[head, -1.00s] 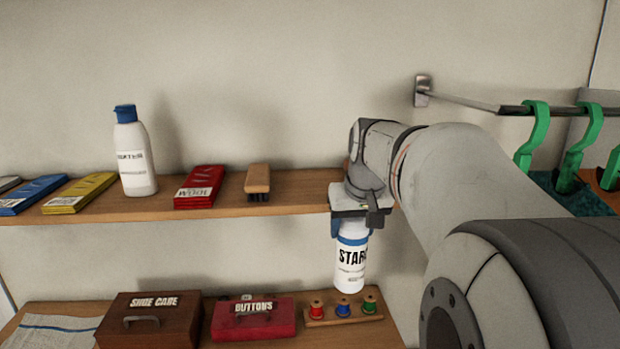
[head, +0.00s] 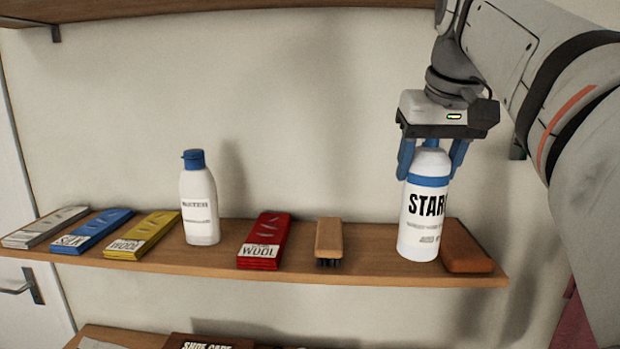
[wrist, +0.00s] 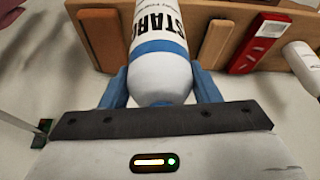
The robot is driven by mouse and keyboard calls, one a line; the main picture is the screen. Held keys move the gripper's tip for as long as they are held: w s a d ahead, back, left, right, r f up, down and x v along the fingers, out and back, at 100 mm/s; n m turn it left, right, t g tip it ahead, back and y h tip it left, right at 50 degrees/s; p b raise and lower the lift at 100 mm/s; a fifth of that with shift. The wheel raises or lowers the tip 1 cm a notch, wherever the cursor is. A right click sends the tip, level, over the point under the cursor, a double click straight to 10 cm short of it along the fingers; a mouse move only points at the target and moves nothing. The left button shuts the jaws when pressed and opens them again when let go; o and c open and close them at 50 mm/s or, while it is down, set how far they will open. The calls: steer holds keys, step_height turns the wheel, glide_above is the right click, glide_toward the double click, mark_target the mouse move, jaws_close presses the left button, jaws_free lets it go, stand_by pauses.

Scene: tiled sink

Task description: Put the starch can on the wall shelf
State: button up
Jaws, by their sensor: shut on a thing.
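The starch can (head: 424,218) is white with a blue band and blue top, upright at the right part of the wall shelf (head: 290,262). My gripper (head: 432,160) comes from above, its blue fingers shut on the can's upper end. In the head view the can's base overlaps the shelf board; I cannot tell whether it touches the board. In the wrist view the starch can (wrist: 160,50) sits between the fingers, with the shelf edge beyond it.
An orange-brown block (head: 465,248) is close to the can's right. A brush (head: 329,240) and a red wool packet (head: 265,240) lie to its left, then a white bottle (head: 200,205) and several packets. A higher shelf (head: 200,8) runs above.

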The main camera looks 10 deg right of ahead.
steer(key=w+d+p, duration=0.2)
steer(key=w+p, duration=0.2)
steer(key=w, duration=0.8)
step_height(320, 180, down, 7)
steer(key=p, duration=0.1)
steer(key=shift+d, duration=0.2)
steer(key=shift+f, duration=0.15)
steer(key=o, duration=1.7)
